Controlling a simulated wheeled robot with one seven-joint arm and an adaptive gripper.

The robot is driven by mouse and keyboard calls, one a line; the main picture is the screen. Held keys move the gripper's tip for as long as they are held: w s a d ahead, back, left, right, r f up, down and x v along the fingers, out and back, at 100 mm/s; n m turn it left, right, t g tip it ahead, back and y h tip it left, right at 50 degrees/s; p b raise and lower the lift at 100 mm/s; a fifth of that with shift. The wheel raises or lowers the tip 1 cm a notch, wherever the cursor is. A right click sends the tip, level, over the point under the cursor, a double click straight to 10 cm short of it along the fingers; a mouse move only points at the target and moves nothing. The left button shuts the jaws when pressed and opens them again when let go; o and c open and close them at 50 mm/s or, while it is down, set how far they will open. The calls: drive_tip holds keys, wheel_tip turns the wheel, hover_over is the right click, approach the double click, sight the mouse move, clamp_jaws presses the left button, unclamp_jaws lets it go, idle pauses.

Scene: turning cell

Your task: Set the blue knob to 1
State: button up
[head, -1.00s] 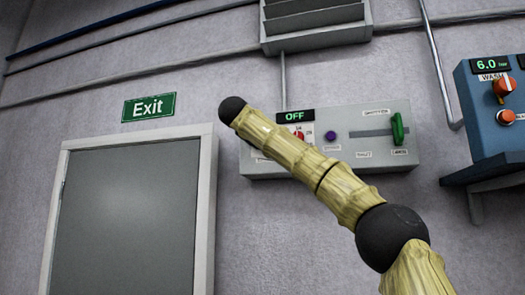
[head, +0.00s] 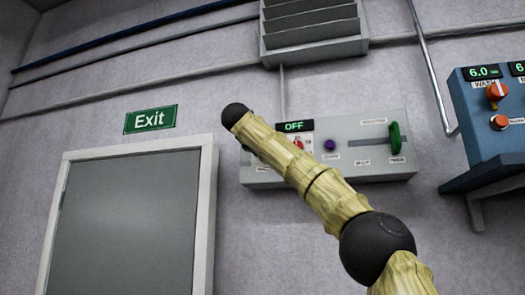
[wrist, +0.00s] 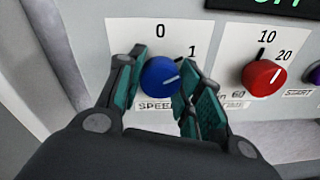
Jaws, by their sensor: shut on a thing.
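The blue knob (wrist: 160,78) sits on a white plate on the grey panel in the wrist view, with 0 above it and 1 to its upper right. A SPEED label is below it. Its pale pointer line slants up and right, roughly toward the 1. My gripper (wrist: 153,80) has one teal-padded finger at each side of the knob and is shut on it. In the head view my arm hides the blue knob and my gripper. The panel's display (head: 294,127) reads OFF.
The red knob (wrist: 264,77), with marks 10, 20 and 60, is close to the right of my gripper. A purple button (head: 330,145) and a green lever (head: 395,138) are further right. The blue machine (head: 492,125) stands at far right.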

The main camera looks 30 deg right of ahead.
drive_tip(key=o, duration=1)
drive_tip(key=shift+o, duration=0.2)
drive_tip(key=shift+a, duration=0.1)
drive_tip(key=v, duration=1.1)
drive_tip(key=shift+s+a, duration=0.25)
drive_tip(key=shift+s, duration=0.05)
